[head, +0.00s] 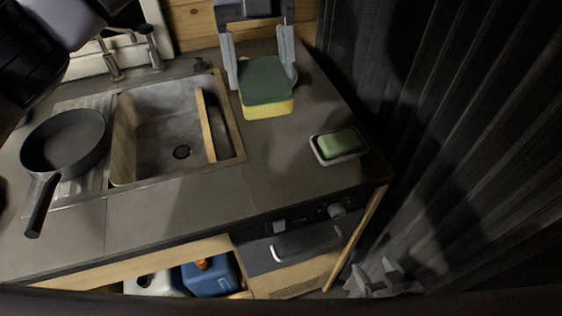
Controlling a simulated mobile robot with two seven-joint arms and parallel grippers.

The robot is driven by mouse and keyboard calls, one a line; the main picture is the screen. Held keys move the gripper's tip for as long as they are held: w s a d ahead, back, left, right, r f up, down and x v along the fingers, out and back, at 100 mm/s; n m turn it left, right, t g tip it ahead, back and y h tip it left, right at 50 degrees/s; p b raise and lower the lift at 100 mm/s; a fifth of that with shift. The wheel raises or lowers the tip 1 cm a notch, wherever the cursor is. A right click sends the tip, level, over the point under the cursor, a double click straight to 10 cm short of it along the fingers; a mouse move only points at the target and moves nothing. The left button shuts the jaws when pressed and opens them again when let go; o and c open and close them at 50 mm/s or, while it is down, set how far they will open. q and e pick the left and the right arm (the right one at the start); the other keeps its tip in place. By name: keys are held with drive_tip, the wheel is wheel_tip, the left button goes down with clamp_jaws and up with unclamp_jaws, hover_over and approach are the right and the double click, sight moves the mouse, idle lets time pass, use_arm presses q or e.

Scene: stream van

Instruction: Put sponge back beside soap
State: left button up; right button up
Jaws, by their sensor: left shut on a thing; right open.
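The sponge (266,88), dark green on top and yellow below, is between the fingers of my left gripper (262,72), near the back of the counter to the right of the sink. The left gripper is shut on it. I cannot tell whether the sponge touches the counter. The green soap (339,143) lies in a pale soap dish (322,156) near the counter's right edge, in front and to the right of the sponge.
A sink (150,140) with a wooden board (206,125) along its right side is left of the sponge. A black pan (65,142) is on the drainer, and a tap (152,48) stands behind. A dark ribbed curtain (460,130) borders the right. The counter between sponge and soap is clear.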

sight(243, 83)
use_arm(q)
drive_tip(key=n, duration=0.1)
drive_tip(key=r+n+h, duration=0.1)
drive_tip(key=n, duration=0.1)
drive_tip(key=r+n, duration=0.1)
drive_tip(key=n, duration=0.1)
drive_tip(key=shift+s+d+r+t+h, duration=0.1)
drive_tip(key=shift+s+d+t+h, duration=0.2)
drive_tip(key=shift+d+h, duration=0.1)
drive_tip(key=r+n, duration=0.1)
drive_tip(key=n+t, duration=0.1)
drive_tip(key=n, duration=0.1)
drive_tip(key=r+n+h+b, duration=0.1)
drive_tip(key=shift+s+d+r+n+t, duration=0.25)
drive_tip(key=shift+d+r+n+t, duration=0.05)
drive_tip(key=shift+n, duration=0.1)
wheel_tip(243, 83, down, 20)
drive_tip(key=shift+p, duration=0.55)
drive_tip(key=o, duration=0.9)
drive_tip(key=shift+o, duration=0.2)
drive_tip(key=b+v, duration=0.1)
drive_tip(key=v, duration=1.1)
